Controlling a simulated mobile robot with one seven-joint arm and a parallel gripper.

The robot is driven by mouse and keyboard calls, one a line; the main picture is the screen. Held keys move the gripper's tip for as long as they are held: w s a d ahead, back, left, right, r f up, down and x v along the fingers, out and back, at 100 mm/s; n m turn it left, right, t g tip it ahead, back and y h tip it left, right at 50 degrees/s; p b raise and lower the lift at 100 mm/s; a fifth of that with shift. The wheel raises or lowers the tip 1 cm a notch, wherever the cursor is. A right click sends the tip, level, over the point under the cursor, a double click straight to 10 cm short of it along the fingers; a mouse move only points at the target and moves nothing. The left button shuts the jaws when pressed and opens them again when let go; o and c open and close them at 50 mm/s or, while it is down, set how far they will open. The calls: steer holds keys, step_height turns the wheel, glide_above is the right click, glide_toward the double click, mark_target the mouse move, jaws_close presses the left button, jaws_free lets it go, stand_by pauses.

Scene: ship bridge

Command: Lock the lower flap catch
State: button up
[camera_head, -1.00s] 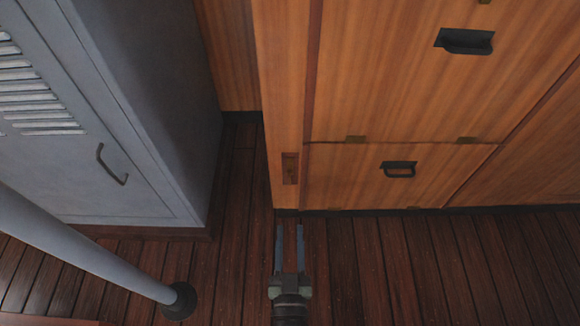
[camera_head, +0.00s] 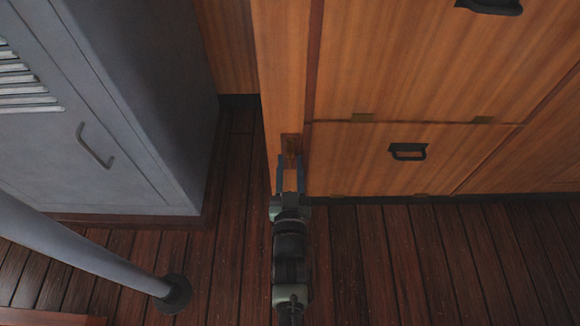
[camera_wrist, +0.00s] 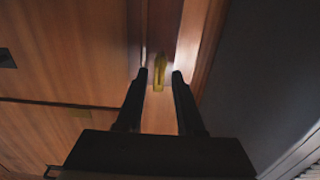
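The lower flap (camera_head: 365,165) is a closed-looking wooden panel with a black handle (camera_head: 408,151). The catch sits on a small brown plate (camera_head: 291,143) on the wooden post left of the flap. In the wrist view the catch shows as a small brass-yellow piece (camera_wrist: 159,74). My gripper (camera_head: 290,160) is at the post, its two fingers apart. In the wrist view the fingertips stand on either side of the catch, with gaps visible; I cannot tell how far short of it they are. In the head view the fingers partly hide the plate.
A grey locker (camera_head: 160,90) with a handle stands to the left. A grey slanted pole (camera_head: 80,250) meets the floor at the lower left. A larger wooden panel (camera_head: 410,65) with a black handle (camera_head: 490,6) is above the lower flap. Plank floor (camera_head: 400,270) is clear in front.

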steer(key=shift+w, duration=0.25)
jaws_close()
